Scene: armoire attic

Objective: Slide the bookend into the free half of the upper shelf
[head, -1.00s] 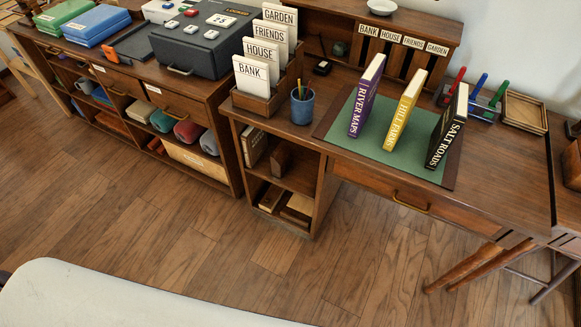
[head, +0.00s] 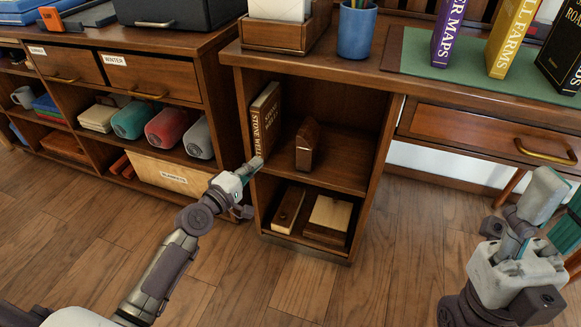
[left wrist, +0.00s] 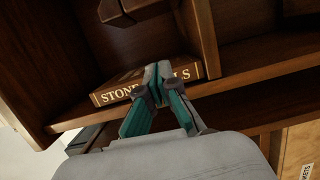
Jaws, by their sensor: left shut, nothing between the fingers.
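The bookend (head: 306,145) is a dark brown wooden block with a peaked top. It stands in the upper shelf (head: 345,178) of the desk's open side unit, near the middle. A dark brown book, Stone Wells (head: 265,118), stands upright at that shelf's left wall. My left gripper (head: 254,165) is shut and empty at the shelf's front left edge, by the foot of the book. In the left wrist view its fingertips (left wrist: 158,70) overlap the book's spine (left wrist: 115,95); contact cannot be told. My right gripper (head: 550,205) is at the right edge, partly cut off.
A blue pencil cup (head: 356,32) stands on the desk above. A cabinet (head: 215,60) adjoins on the left. The shelf's right part looks empty.

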